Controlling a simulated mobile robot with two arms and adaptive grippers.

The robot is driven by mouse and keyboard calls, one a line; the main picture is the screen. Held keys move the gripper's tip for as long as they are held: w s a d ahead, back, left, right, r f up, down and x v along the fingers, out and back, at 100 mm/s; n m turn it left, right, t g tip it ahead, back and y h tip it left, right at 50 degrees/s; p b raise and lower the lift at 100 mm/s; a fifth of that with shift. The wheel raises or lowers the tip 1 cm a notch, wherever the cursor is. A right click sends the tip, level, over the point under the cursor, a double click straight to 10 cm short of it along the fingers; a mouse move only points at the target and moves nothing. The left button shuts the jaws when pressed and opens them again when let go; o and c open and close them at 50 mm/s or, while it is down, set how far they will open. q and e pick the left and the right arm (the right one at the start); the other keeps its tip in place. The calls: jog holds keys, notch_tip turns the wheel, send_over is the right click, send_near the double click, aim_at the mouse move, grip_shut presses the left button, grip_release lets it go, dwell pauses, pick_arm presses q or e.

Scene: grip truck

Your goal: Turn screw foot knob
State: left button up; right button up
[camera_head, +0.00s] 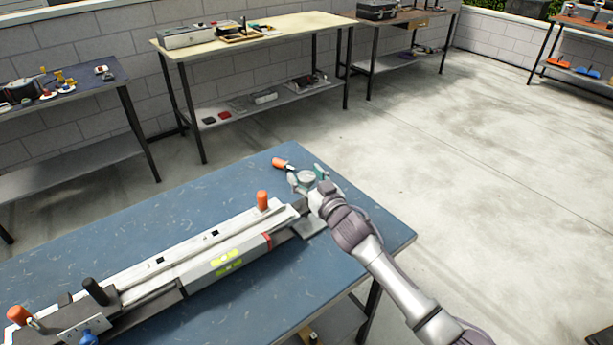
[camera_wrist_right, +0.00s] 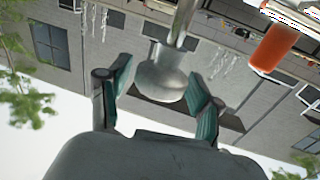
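A rounded grey metal knob (camera_wrist_right: 160,82) on a shaft shows in the right wrist view. It sits between the two teal-padded fingers of my right gripper (camera_wrist_right: 161,88), with gaps visible on both sides. In the head view, the right gripper (camera_head: 309,179) is at the far right end of the long metal tool (camera_head: 190,255) lying on the blue table (camera_head: 190,215). The knob's grey round end (camera_head: 304,177) shows there, partly hidden by the gripper. My left gripper is not in view.
An orange cylindrical handle (camera_head: 262,200) stands on the tool close to the right gripper. An orange-handled item (camera_head: 281,163) lies just beyond it. Black (camera_head: 96,291) and orange (camera_head: 18,315) handles are at the tool's near-left end.

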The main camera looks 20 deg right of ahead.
jog(key=c, duration=0.8)
jog(key=shift+a+m+h+b, duration=0.15)
jog(key=shift+m+h+b, duration=0.15)
jog(key=shift+h+b, duration=0.15)
jog(key=shift+c, duration=0.2)
jog(key=m+h+b, duration=0.2)
jog(key=h, duration=0.1)
jog(key=shift+f, duration=0.15)
jog(key=shift+r+m+h+b, duration=0.2)
jog(key=shift+m+h+b, duration=0.3)
jog(key=shift+h+b, duration=0.4)
jog(key=o, duration=1.2)
